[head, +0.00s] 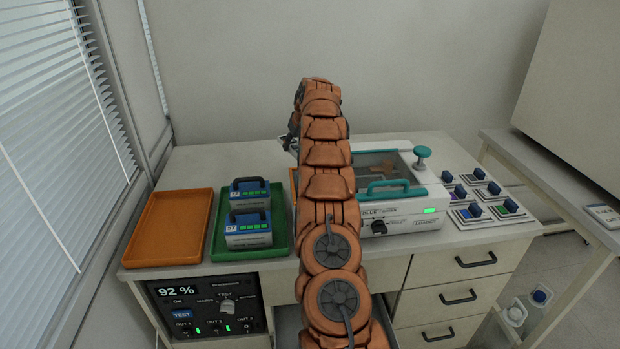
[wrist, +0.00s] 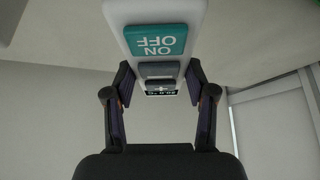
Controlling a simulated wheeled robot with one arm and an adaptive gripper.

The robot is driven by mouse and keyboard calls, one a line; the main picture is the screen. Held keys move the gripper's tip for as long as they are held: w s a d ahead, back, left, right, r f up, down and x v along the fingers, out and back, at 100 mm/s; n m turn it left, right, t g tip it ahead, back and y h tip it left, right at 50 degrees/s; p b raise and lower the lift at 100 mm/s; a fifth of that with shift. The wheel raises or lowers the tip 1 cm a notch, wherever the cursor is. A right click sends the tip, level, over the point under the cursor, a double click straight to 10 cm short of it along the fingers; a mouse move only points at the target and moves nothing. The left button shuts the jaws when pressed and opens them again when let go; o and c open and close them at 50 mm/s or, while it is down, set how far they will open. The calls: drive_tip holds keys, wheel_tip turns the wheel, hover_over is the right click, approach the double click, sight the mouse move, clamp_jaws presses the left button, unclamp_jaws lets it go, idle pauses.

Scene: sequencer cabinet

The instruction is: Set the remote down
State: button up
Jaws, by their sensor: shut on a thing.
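The remote (wrist: 157,15) shows in the wrist view as a white body with a teal ON/OFF button, grey buttons and a small dark display. My gripper (wrist: 160,92) is shut on it, with a dark finger on each side. The remote appears upside down in that view. In the head view my orange arm reaches over the table (head: 385,150), and the gripper is mostly hidden behind it near the table's back.
An empty orange tray (head: 134,228) is at the left. A green tray (head: 221,253) holds two blue-topped units. Right of my arm stands a white machine (head: 432,187) with teal handles. Several small blue-handled blocks (head: 478,192) are farther right. A side table (head: 535,155) stands at the right.

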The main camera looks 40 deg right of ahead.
wheel_tip(320, 180, down, 9)
drive_tip(key=p, duration=0.3)
drive_tip(key=shift+a, duration=0.15)
drive_tip(key=shift+f, duration=0.3)
drive_tip(key=shift+f, duration=0.15)
drive_tip(key=o, duration=1.3)
drive_tip(key=shift+c, duration=0.2)
